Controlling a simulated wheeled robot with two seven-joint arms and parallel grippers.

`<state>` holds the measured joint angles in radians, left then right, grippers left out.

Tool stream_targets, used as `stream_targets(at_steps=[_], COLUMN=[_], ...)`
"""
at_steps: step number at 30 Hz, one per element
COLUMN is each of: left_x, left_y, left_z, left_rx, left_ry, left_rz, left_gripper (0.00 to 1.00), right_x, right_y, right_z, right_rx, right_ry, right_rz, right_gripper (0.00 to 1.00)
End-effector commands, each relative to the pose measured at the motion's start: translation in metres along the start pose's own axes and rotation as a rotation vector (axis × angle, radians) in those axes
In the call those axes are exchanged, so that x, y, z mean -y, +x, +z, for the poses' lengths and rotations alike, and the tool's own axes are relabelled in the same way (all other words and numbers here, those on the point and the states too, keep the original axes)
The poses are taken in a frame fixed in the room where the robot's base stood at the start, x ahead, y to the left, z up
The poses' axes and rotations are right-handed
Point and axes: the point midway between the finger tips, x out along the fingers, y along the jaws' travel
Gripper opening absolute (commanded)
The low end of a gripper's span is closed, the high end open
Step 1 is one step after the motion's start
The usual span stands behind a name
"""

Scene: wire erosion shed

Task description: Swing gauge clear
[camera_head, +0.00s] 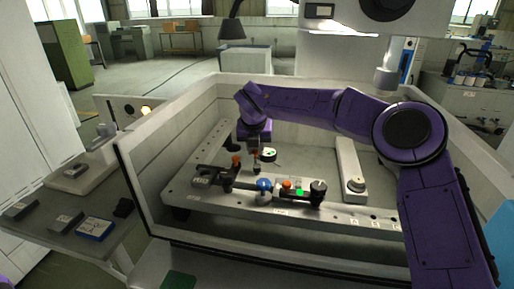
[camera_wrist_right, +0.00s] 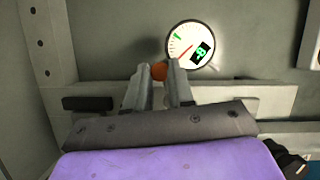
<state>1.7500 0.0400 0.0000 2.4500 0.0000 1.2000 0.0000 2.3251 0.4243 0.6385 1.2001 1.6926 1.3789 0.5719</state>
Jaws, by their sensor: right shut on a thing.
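The gauge shows in the right wrist view as a round white dial (camera_wrist_right: 182,48) with green and red marks and a dark display with green figures. In the head view the gauge (camera_head: 270,154) is small, just right of my right gripper (camera_head: 255,154) inside the tank. In the right wrist view my right gripper (camera_wrist_right: 158,78) is shut on an orange knob (camera_wrist_right: 159,70), at the dial's lower left. What joins the knob to the gauge is hidden by the fingers. My left gripper is not in view.
A pale frame (camera_head: 225,200) carries a dark clamp (camera_head: 215,175), a blue knob (camera_head: 264,184), another orange knob (camera_head: 286,183) and a dark cylinder (camera_head: 318,187). Tank walls (camera_head: 150,200) surround it. A machine head (camera_head: 386,77) hangs above. A side table (camera_head: 60,235) holds several small boxes.

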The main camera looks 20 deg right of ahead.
Motion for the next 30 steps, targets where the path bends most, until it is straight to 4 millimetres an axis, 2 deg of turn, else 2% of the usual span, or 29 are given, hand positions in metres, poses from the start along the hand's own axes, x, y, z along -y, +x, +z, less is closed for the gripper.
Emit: stream_targets(at_steps=[18,19,21,30], left_x=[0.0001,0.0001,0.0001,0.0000], left_y=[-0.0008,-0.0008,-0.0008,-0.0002], left_z=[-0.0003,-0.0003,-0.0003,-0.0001], left_rx=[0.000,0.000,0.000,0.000], left_ry=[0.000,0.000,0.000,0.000], left_rz=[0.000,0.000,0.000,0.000], left_gripper=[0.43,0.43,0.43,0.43], right_x=[-0.0022,-0.0022,-0.0021,-0.0019], right_y=[-0.0019,-0.0019,-0.0018,-0.0020], right_z=[0.0010,0.0010,0.0009,0.0002], right_rx=[0.004,0.004,0.004,0.002], right_ry=[-0.042,-0.042,-0.041,-0.041], right_rz=[0.020,0.020,0.019,0.018], right_gripper=[0.00,0.26,0.47,0.47])
